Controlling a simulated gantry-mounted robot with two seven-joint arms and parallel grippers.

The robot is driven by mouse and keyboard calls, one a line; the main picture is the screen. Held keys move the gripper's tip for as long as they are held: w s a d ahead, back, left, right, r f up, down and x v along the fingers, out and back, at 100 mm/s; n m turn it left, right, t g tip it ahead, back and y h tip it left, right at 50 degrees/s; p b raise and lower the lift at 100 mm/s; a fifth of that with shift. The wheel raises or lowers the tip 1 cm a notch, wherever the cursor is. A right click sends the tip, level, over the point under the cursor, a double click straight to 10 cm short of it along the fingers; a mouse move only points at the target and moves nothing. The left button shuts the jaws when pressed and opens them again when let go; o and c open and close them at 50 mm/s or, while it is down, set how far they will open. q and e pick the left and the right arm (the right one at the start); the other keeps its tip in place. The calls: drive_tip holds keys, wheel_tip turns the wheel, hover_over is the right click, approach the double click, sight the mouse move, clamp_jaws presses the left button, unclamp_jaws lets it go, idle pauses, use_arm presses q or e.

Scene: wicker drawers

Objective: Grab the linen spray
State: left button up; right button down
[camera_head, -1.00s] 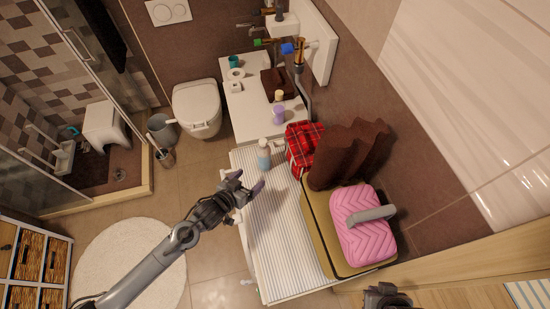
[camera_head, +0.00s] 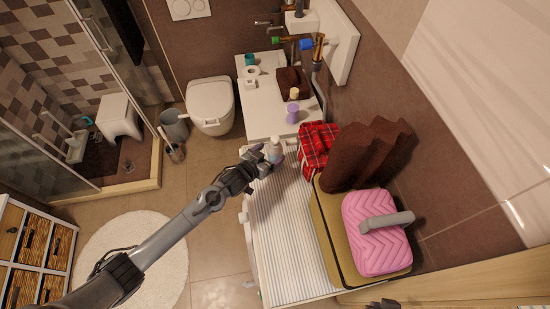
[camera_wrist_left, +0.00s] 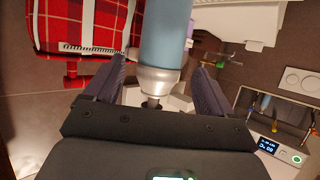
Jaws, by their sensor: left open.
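The linen spray, a light blue bottle with a pale top (camera_head: 275,150), stands at the far end of the striped surface. My left gripper (camera_head: 263,155) is open right at it. In the left wrist view the bottle's blue body (camera_wrist_left: 165,35) and silvery collar lie between the two spread dark fingers (camera_wrist_left: 160,88), with a gap visible on the right side. Whether a finger touches it on the left I cannot tell. A small dark part of my right gripper (camera_head: 380,305) shows at the bottom edge; its jaws cannot be made out.
A red plaid bag (camera_head: 318,150) stands close right of the bottle, with brown cloth (camera_head: 365,155) and a pink case (camera_head: 375,235) beyond. A purple bottle (camera_head: 292,112) stands on the white counter (camera_head: 262,122) behind. The striped surface (camera_head: 285,235) in front is clear.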

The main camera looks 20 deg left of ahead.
use_arm(q)
drive_tip(key=shift+x, duration=2)
drive_tip(key=shift+s, duration=0.1)
drive_tip(key=shift+c, duration=0.3)
clamp_jaws()
